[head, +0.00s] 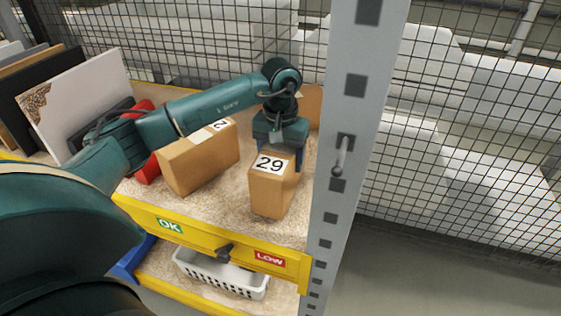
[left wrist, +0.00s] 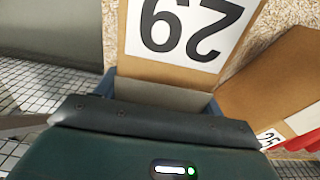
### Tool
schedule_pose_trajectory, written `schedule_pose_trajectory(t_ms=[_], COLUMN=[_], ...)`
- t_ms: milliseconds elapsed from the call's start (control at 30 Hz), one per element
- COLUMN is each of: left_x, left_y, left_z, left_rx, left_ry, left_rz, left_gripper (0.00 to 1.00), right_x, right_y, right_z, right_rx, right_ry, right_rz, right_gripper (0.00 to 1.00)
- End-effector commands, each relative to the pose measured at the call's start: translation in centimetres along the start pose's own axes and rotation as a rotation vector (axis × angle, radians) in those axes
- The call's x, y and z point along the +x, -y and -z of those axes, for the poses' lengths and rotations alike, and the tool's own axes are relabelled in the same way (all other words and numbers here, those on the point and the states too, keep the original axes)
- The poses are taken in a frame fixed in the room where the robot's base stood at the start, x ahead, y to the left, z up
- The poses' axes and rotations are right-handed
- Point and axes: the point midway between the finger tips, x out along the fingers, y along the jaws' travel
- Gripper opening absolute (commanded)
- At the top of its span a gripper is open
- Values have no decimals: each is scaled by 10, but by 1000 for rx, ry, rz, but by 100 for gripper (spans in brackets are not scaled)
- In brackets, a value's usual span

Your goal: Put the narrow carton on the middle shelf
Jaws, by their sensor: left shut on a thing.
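The narrow carton (head: 267,194) is brown with a white label reading 29. It stands upright at the right end of the shelf board (head: 225,215) with the yellow front beam, near the grey post. Whether its base touches the board I cannot tell. My left gripper (head: 281,151) reaches down from above and is shut on the carton's upper rear part. In the left wrist view the carton (left wrist: 185,70) sits between the blue fingers (left wrist: 162,97), with its label upside down. My right gripper is in neither view.
A wider brown carton (head: 202,162) lies left of the narrow one, with a gap between. A grey perforated post (head: 352,120) stands close on the right. A white basket (head: 222,278) is on the level below. Leaning panels (head: 75,100) stand at far left.

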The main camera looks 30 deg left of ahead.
Motion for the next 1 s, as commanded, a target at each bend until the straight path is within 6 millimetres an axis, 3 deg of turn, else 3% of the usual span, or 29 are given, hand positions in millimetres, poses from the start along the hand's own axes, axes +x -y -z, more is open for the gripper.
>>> schedule_pose_trajectory(t_ms=[133,467,500,733,1000], left_x=[17,21,21,20,18], left_y=[0,0,0,0,0], left_z=[0,0,0,0,0], left_rx=[0,1,1,1,1], left_ry=[0,-2,-1,0,0], left_rz=[-1,-1,-1,0,0], left_gripper=[33,33,70,89,90], right_x=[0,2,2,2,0], right_y=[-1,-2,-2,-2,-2], right_z=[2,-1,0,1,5], right_rx=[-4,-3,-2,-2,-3], right_ry=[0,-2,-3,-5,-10], right_rz=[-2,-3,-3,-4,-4], right_gripper=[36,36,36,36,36])
